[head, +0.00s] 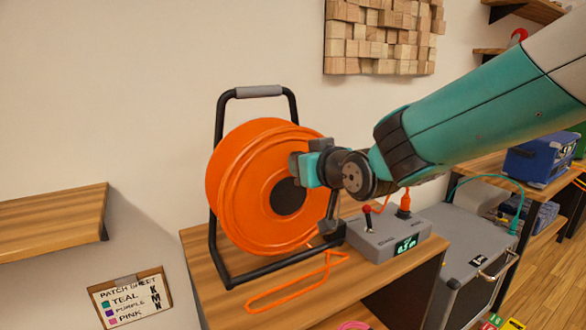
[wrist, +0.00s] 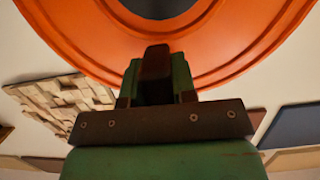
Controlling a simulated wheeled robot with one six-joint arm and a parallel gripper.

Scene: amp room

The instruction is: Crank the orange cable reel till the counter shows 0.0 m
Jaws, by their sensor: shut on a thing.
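The orange cable reel (head: 250,195) stands upright in a black tube frame on a wooden bench. My gripper (head: 300,167) is at the right part of the reel's face, shut on the crank handle, which is mostly hidden by the jaws. In the wrist view the orange reel (wrist: 235,50) fills the top, and my gripper (wrist: 155,75) reaches toward it with a dark piece between the fingers. A grey box with a small green-lit counter display (head: 406,244) stands right of the reel; its digits are too small to read surely. A loop of orange cable (head: 290,285) lies in front of the frame.
The grey box carries a red-tipped lever (head: 368,215) and an orange plug (head: 404,205). A grey case (head: 470,255) stands right of the bench. A wooden shelf (head: 50,220) is at left, with a patch sheet (head: 130,297) below. A wood-block panel (head: 380,38) hangs above.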

